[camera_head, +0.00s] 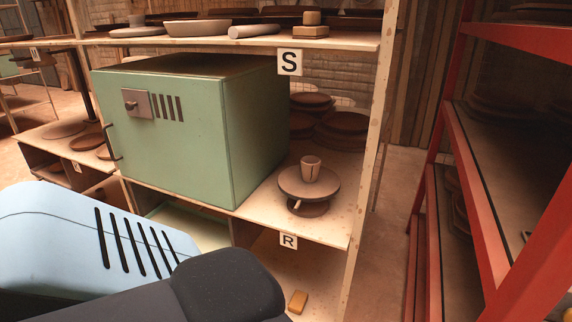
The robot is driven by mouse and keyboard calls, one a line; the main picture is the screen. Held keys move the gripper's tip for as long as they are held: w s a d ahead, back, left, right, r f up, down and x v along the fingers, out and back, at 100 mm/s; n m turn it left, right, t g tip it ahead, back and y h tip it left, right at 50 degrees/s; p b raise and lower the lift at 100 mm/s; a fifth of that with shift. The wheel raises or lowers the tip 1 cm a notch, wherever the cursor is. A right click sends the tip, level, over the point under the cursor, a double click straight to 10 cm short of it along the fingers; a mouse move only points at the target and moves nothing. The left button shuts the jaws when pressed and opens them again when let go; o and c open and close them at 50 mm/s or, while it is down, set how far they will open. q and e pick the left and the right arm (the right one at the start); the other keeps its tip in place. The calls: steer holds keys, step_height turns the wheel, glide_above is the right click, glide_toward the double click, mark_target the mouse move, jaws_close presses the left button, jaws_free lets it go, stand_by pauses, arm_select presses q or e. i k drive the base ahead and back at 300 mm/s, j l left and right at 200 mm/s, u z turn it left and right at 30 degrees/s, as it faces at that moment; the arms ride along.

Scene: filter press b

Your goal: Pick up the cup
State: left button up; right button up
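A small brown cup (311,168) stands upright on a round brown disc (294,183), which rests on a low base. The disc and cup are on the shelf marked R (340,215), near its front edge and right of the green cabinet. A dark streak shows on the cup's front. No gripper fingers show in the head view. My own light blue and dark grey arm parts fill the lower left, in front of the shelves and apart from the cup in the picture.
The green box-shaped cabinet (165,135) stands left of the cup. Stacked brown plates (338,130) lie behind it. The upper shelf, marked S (289,62), overhangs. A pale upright post bounds the shelf's right side. A red rack (475,190) stands farther right, across a floor gap.

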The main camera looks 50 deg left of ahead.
mark_target(310, 169)
steer(key=u, duration=1.55)
